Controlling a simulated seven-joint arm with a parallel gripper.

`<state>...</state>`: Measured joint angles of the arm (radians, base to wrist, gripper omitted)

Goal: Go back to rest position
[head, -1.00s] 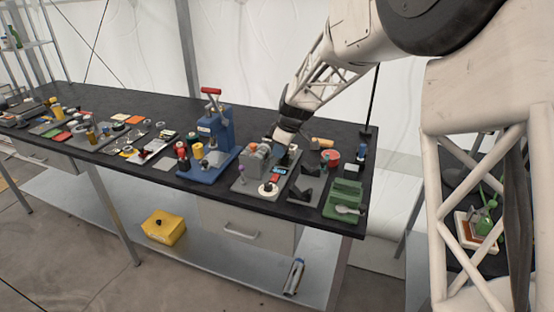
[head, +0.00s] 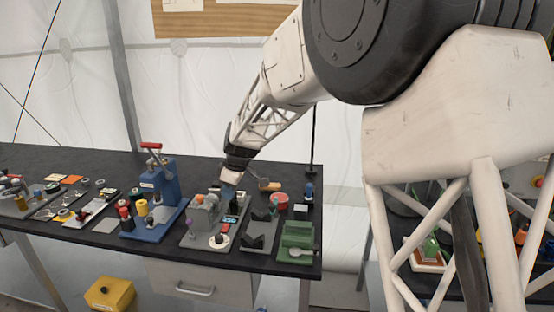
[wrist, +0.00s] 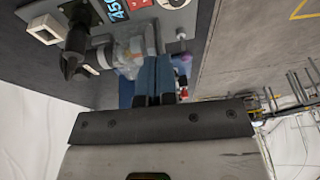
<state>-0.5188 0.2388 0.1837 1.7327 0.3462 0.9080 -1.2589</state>
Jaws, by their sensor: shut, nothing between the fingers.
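My gripper (head: 229,180) is over the right part of the black bench (head: 60,155) in the head view, low above a grey fixture (head: 205,213) with a small grey machine. In the wrist view my gripper's fingers (wrist: 155,82) are together and hold nothing. The grey fixture's plate (wrist: 165,25) shows beyond the fingers, with a blue numeric display (wrist: 116,8) and a red part. Whether the fingertips touch anything there I cannot tell.
A blue press (head: 160,200) with a red handle stands left of my gripper. Black V-shaped blocks (head: 258,240) and a green fixture (head: 298,240) stand to the right. A thin black pole (head: 313,140) rises behind. A yellow box (head: 110,293) is below the bench.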

